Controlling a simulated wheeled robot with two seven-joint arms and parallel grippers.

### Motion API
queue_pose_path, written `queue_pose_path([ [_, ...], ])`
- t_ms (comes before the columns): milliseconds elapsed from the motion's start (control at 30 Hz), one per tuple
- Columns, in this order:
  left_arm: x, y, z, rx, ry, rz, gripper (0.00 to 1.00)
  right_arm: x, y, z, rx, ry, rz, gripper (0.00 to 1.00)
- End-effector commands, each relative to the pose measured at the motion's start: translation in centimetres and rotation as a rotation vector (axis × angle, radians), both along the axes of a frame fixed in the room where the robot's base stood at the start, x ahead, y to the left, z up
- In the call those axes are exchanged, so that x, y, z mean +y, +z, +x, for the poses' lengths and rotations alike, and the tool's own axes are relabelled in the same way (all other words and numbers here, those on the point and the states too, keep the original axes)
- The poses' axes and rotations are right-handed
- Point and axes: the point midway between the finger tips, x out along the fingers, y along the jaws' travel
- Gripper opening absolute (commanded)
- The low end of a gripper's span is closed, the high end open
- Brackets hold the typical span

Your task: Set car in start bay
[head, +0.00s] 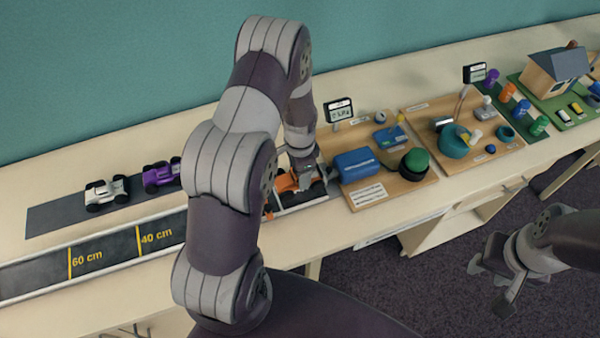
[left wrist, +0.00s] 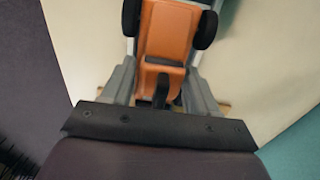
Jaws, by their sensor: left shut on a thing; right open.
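An orange car (head: 287,183) with black wheels is at the right end of the track, partly hidden by my left arm. My left gripper (head: 304,180) is shut on it from above. In the left wrist view the orange car (left wrist: 168,35) sits between the two grey fingers of my left gripper (left wrist: 160,80). I cannot tell whether its wheels touch the surface. The start bay (head: 312,194) shows only in part at the track's right end, beside the car. My right gripper (head: 492,274) is open and empty over the floor at the right.
The long track (head: 110,247) carries 60 cm and 40 cm marks. A white car (head: 106,192) and a purple car (head: 160,178) stand on a dark strip (head: 55,215) behind it. A board with a blue box (head: 356,165) and green dome (head: 415,161) stands close right of the track.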

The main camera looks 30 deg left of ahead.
Motion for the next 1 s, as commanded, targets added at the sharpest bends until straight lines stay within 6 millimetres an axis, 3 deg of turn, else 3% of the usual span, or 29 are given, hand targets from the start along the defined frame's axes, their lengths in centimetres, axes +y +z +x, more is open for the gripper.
queue_pose_path([
  [100, 0.3, -0.8, 0.9, 0.001, 0.000, 0.000, 0.26, 0.0, 0.5, 0.0, 0.000, 0.000, 0.000, 0.43],
  [333, 0.3, -4.4, 1.0, 0.001, 0.000, -0.001, 0.26, 0.0, 1.9, 0.0, 0.000, 0.000, 0.000, 0.43],
  [867, 0.3, -5.7, 0.9, 0.001, 0.000, 0.000, 0.26, 0.0, 0.8, 0.0, 0.000, 0.000, 0.000, 0.43],
  [900, 0.3, -5.7, 0.9, 0.003, 0.000, 0.000, 0.66, 0.0, 0.9, 0.0, 0.000, 0.000, 0.000, 0.43],
  [967, 0.2, -5.7, 0.8, 0.003, 0.000, -0.001, 0.84, 0.0, 1.0, 0.0, 0.000, 0.000, 0.000, 0.43],
  [1000, 0.3, -5.6, 0.9, 0.003, 0.000, 0.000, 0.84, 0.0, 1.0, 0.0, 0.000, 0.000, 0.000, 0.43],
])
